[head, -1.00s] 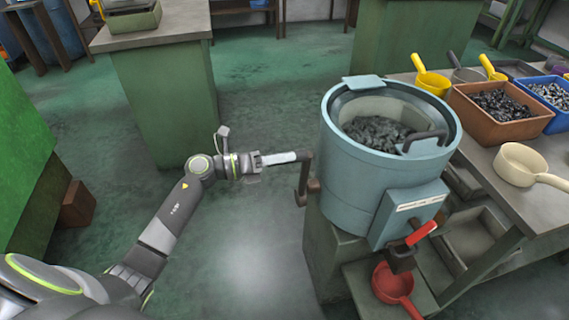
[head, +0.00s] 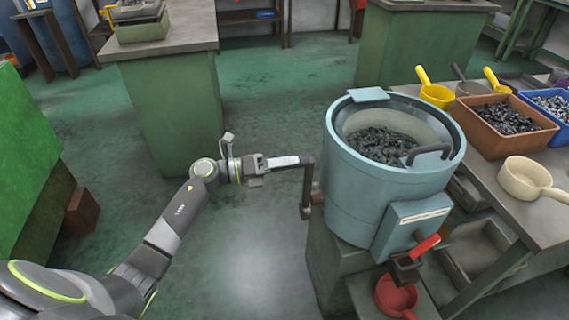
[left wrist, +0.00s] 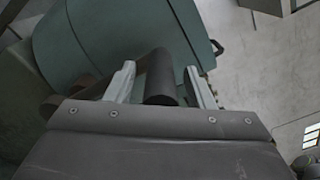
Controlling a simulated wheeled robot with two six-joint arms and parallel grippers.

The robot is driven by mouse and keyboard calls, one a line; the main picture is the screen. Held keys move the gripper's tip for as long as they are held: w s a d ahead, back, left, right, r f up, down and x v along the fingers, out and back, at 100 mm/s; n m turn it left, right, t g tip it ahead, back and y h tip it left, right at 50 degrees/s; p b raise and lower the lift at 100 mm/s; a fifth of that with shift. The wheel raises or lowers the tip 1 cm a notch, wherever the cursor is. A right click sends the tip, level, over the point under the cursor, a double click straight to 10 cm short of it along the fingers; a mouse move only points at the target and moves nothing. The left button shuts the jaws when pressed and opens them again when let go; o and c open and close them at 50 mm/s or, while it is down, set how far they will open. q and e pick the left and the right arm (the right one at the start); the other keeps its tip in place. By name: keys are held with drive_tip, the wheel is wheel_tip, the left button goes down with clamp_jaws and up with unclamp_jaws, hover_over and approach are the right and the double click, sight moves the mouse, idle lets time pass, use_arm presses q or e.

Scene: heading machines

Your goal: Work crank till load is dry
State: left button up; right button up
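The blue-grey drum machine (head: 345,195) stands right of centre in the head view, with a dark load (head: 383,146) inside its open top. Its crank (head: 307,192) is on the drum's left side, with the handle at the upper end. My left gripper (head: 292,161) is at the handle. In the left wrist view, the dark round handle (left wrist: 160,82) lies between the two fingers of the left gripper (left wrist: 160,68). A narrow gap shows on each side of the handle, so the fingers look apart around it. My right gripper is not in view.
A bench (head: 485,172) at the right bears a brown bin (head: 543,135), a blue bin (head: 552,116) and a cream scoop (head: 522,176). A red scoop (head: 395,296) sits below the machine's red-handled spout (head: 420,249). The floor (head: 255,230) left of the machine is clear.

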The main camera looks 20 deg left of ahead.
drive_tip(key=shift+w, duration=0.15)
use_arm(q)
drive_tip(key=shift+s+a, duration=0.15)
drive_tip(key=shift+a, duration=0.05)
drive_tip(key=b+v, duration=0.2)
drive_tip(key=v, duration=1.5)
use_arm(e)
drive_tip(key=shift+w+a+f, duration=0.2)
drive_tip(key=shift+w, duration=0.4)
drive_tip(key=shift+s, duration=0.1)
